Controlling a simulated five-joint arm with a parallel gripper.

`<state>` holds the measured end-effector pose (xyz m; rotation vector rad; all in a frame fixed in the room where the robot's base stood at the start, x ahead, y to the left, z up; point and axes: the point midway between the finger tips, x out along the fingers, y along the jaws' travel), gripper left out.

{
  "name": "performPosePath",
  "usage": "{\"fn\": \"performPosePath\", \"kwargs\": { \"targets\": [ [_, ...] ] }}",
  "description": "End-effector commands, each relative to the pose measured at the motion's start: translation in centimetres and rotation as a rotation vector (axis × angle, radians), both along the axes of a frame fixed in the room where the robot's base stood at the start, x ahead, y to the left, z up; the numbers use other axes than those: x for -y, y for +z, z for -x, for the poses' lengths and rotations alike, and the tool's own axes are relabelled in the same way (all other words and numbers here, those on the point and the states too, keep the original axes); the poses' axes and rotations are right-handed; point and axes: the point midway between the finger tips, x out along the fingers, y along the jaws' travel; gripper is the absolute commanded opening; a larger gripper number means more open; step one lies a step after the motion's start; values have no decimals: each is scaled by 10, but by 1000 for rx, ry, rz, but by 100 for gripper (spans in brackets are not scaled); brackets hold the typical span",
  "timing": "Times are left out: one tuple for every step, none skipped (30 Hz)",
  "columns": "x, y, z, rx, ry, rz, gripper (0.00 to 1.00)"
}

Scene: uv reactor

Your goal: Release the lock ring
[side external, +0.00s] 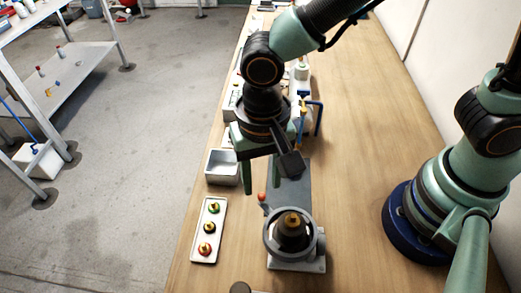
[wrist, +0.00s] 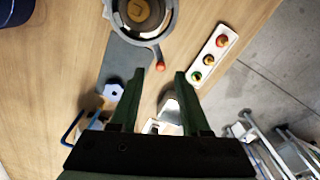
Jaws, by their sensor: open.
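The grey lock ring (side external: 268,245) sits around a dark, domed cap with a brass top (side external: 292,220) on a light base. A short lever with a red-orange knob (side external: 261,197) sticks out from the ring. In the wrist view the ring (wrist: 172,22) is at the top, and its knob (wrist: 160,66) appears between and just beyond my fingertips. My gripper (side external: 262,190) is open and empty, fingers pointing down, above and behind the knob in the side view. Its two green fingers also show in the wrist view (wrist: 159,76). I cannot tell the exact height gap; no contact is visible.
A white tray (side external: 197,247) with red, dark and green-rimmed brass-topped pieces lies left of the ring. A grey metal bin (side external: 221,167) and a blue-handled fixture (side external: 317,118) stand farther back. A dark grey plate (side external: 292,180) lies behind the ring.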

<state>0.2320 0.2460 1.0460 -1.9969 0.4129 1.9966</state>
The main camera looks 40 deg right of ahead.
Motion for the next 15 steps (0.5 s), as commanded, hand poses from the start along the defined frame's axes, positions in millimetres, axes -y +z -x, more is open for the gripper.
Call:
{"fn": "performPosePath", "kwargs": {
  "targets": [
    [-1, 13, -1, 6, 0, -6, 47],
    [-1, 20, -1, 6, 0, -7, 47],
    [-1, 28, -1, 6, 0, -6, 47],
    [-1, 34, -1, 6, -1, -6, 47],
    [-1, 40, -1, 6, -1, -5, 47],
    [-1, 48, -1, 5, -1, -6, 47],
    [-1, 54, -1, 6, -1, -5, 47],
    [-1, 59, -1, 5, -1, -6, 47],
    [0, 65, -1, 4, -1, -4, 47],
    [0, 69, -1, 4, -1, -4, 47],
    [-1, 73, -1, 4, -1, -4, 47],
    [0, 78, -1, 4, -1, -4, 47],
    [0, 80, -1, 3, -1, -3, 47],
    [0, 83, -1, 2, -1, -2, 47],
    [0, 85, -1, 2, -1, -2, 47]
  ]
}}
